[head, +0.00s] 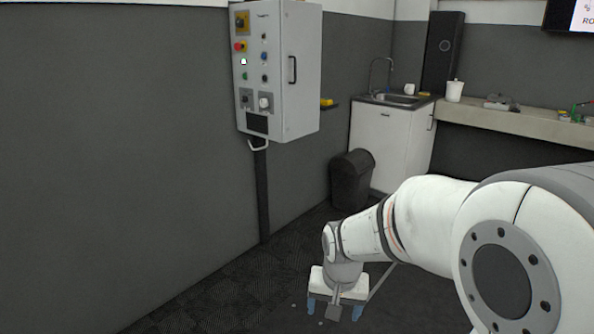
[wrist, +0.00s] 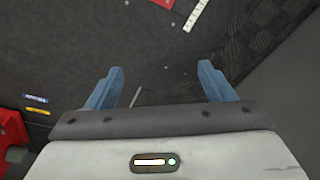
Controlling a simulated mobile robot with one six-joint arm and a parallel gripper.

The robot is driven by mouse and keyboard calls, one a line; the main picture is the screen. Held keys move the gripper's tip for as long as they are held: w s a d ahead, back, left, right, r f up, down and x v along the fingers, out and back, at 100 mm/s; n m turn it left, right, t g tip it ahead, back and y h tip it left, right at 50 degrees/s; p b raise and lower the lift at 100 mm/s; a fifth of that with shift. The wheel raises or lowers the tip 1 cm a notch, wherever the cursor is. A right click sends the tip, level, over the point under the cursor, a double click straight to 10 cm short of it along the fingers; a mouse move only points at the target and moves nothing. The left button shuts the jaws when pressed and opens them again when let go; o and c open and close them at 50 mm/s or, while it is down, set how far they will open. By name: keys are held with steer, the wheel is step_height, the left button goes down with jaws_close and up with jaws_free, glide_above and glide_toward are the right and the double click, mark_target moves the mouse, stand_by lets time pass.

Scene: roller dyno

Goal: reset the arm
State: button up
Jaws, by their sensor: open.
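My gripper (head: 335,309) hangs low over the dark floor at the bottom centre of the head view, with its blue fingers pointing down. In the wrist view my gripper (wrist: 160,90) shows two blue fingers spread wide apart. Nothing is between them but floor seen beyond. My white arm reaches in from the right side of the head view and bends down at the wrist.
A control cabinet (head: 300,75) with knobs and buttons hangs on the grey wall. A black bin (head: 352,182) stands by a white sink cabinet (head: 388,148). A bench (head: 510,118) runs along the back right. A red object (wrist: 12,130) shows at the wrist view's left edge.

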steer(key=s+d+r+n+p, duration=0.1)
steer(key=s+d+r+p, duration=0.2)
steer(key=s+r, duration=0.4)
steer(key=s+d+r+n+p, duration=0.1)
steer(key=s+d+r+p, duration=0.3)
steer(key=s+r, duration=0.3)
steer(key=shift+d+r+t+p, duration=0.15)
steer(key=shift+r+t+p, duration=0.25)
steer(key=shift+r, duration=0.25)
